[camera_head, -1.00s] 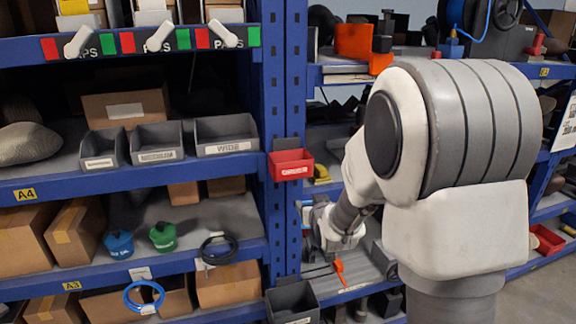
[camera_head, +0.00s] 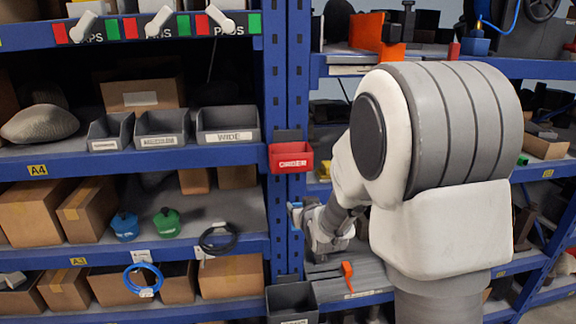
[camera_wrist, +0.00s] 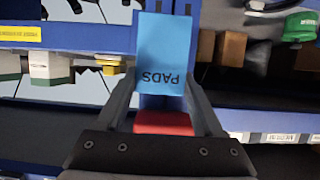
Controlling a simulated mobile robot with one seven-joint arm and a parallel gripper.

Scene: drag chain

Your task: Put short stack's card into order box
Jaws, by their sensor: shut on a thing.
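A blue card (camera_wrist: 164,50) printed "PADS" is between the fingers of my gripper (camera_wrist: 160,84) in the wrist view, and the gripper is shut on it. The lettering appears upside down there. The red order box (camera_head: 291,158), labelled "ORDER", hangs on the blue post in the head view.
Grey bins (camera_head: 226,126) line the shelf left of the post. A dark bin (camera_head: 292,301) hangs lower on the post. White levers (camera_head: 158,22) with red and green patches stick out at the top left. An orange tag (camera_head: 347,274) sits on the lower right shelf.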

